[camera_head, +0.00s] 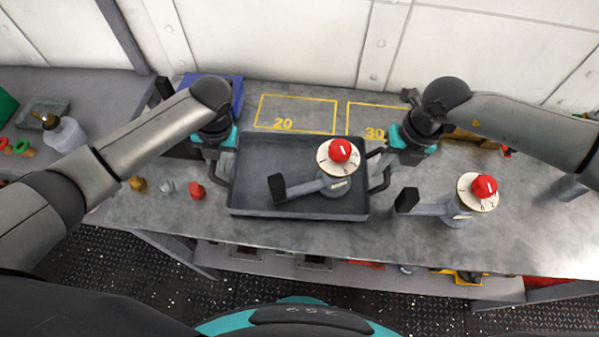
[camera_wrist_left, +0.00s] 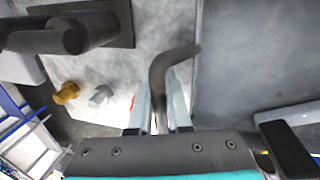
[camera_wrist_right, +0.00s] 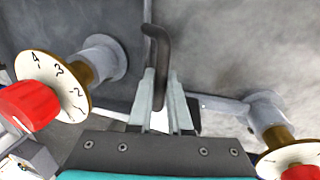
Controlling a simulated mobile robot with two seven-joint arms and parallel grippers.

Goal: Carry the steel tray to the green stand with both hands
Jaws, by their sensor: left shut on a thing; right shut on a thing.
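The steel tray (camera_head: 300,206) is a dark grey, shallow rectangle over the middle of the workbench. It has a bent bar handle at each end. My left gripper (camera_head: 216,163) is shut on the left handle, which rises between its fingers in the left wrist view (camera_wrist_left: 178,60). My right gripper (camera_head: 382,163) is shut on the right handle, also seen in the right wrist view (camera_wrist_right: 157,45). A valve with a red knob (camera_head: 340,150) and black-ended lever lies in the tray. I cannot tell whether the tray touches the bench. A green block (camera_head: 6,104), possibly the stand, is cut off at the far left.
The workbench (camera_head: 480,250) holds a second red-knobbed valve (camera_head: 457,212) right of the tray. Small brass, steel and red fittings (camera_head: 197,190) stand left of it. Yellow outlines marked 20 and 30 lie behind. A bottle (camera_head: 64,134) stands on the left bench, beyond a gap.

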